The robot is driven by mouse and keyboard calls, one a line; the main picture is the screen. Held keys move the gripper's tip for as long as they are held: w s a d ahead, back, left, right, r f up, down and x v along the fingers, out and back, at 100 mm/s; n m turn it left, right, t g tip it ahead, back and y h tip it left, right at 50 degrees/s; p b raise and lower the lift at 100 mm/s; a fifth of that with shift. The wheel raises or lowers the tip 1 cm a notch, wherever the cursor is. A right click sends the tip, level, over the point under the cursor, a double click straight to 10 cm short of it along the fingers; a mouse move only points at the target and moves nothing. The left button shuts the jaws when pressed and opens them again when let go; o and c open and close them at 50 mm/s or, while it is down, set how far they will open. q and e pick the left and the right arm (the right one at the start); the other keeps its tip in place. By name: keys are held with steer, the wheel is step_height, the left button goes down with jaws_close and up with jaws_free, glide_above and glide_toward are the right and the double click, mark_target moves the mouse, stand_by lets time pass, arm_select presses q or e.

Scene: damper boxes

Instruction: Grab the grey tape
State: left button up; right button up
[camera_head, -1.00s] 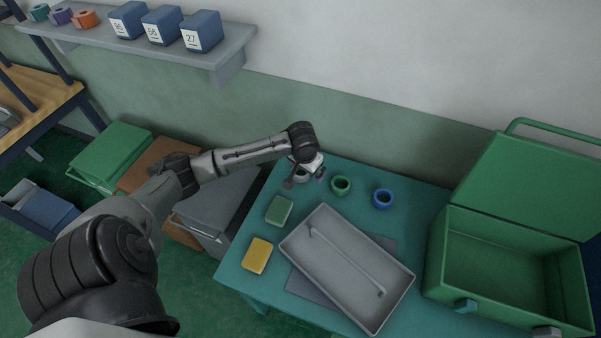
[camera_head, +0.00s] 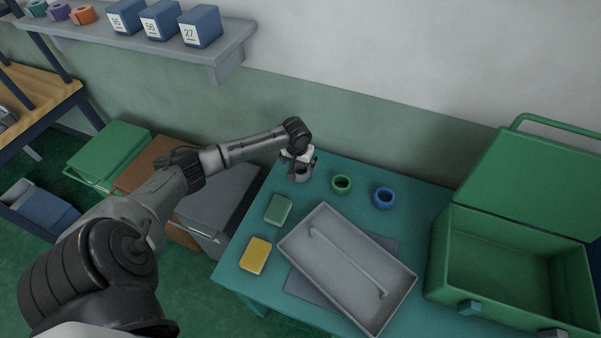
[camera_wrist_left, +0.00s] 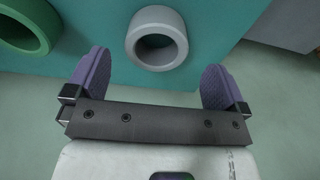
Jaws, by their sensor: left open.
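The grey tape (camera_wrist_left: 157,38) is a ring lying on the teal table, near its edge in the left wrist view. In the head view the grey tape (camera_head: 299,175) shows partly at the table's back left corner, under my left gripper. My left gripper (camera_head: 302,172) is over it. In the left wrist view my left gripper (camera_wrist_left: 156,80) is open, its two purple fingers spread wider than the tape. The tape lies just beyond the fingertips, between their lines, and nothing is held. My right gripper is not in view.
A green tape (camera_head: 341,184) and a blue tape (camera_head: 384,198) stand to the right. A green block (camera_head: 278,210), a yellow block (camera_head: 256,255) and a grey tray (camera_head: 348,262) lie nearer. An open green toolbox (camera_head: 510,262) is at the right. A shelf (camera_head: 232,52) is on the wall.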

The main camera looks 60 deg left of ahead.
mark_target(301, 170)
arm_select(q)
steer(key=f, duration=0.1)
steer(key=f+b, duration=0.1)
steer(key=f, duration=0.1)
steer(key=shift+w+f, duration=0.25)
steer(key=shift+w, duration=0.1)
steer(key=shift+a+f, duration=0.1)
steer(key=shift+f, duration=0.6)
steer(key=shift+c, duration=0.3)
steer(key=c, duration=0.9)
